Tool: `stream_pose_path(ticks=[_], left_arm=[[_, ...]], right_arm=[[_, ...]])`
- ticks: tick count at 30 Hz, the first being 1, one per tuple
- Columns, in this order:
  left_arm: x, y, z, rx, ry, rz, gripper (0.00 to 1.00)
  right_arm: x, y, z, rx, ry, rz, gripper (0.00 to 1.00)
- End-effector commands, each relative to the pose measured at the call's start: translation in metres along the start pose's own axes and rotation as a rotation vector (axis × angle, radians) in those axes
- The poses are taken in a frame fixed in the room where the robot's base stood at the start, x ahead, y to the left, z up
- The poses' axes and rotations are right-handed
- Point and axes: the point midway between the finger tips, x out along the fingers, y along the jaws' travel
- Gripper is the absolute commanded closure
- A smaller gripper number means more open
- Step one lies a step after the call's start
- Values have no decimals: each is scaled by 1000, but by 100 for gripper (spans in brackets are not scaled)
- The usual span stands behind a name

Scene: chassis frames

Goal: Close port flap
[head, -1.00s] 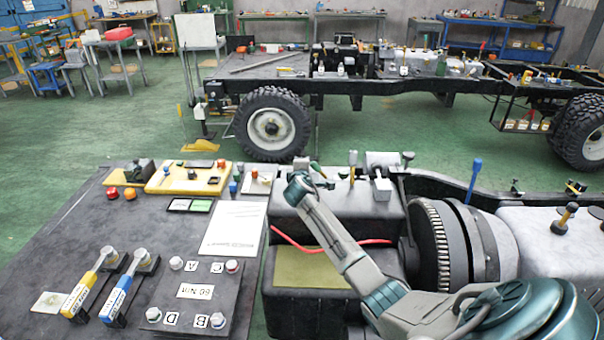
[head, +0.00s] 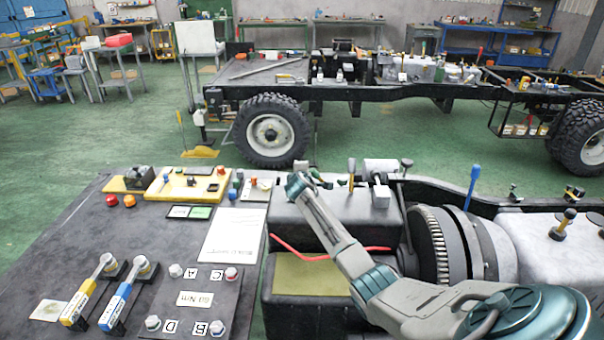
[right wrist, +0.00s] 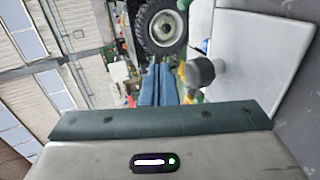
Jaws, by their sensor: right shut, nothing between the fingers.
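I cannot make out a port flap for certain in either view. My right arm comes in from the right in the head view and reaches up and left over the dark grey block (head: 350,208) beside the bench. Its far end is above the block's left part, and the fingers are hard to tell there. In the right wrist view my right gripper (right wrist: 157,84) shows as two blue fingers together, with nothing between them. A dark grey round knob (right wrist: 200,71) is right of the fingers, beside a large pale panel (right wrist: 260,50). My left gripper is not in view.
The dark bench (head: 60,235) at left holds a yellow tray (head: 160,187), white sheet (head: 232,235), torque wrenches (head: 117,300) and a bolt plate (head: 190,325). A red hose (head: 290,248) and a blue-handled tool (head: 474,185) are near my arm. Another chassis (head: 400,90) stands behind.

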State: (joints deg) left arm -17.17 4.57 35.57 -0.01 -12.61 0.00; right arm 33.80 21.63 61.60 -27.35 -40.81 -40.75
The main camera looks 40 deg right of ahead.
Motion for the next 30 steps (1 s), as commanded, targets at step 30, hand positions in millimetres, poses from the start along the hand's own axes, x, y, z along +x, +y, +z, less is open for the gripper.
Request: stream_pose_path(ticks=[30], left_arm=[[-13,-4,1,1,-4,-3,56]], right_arm=[[-26,91,6,4,0,6,100]])
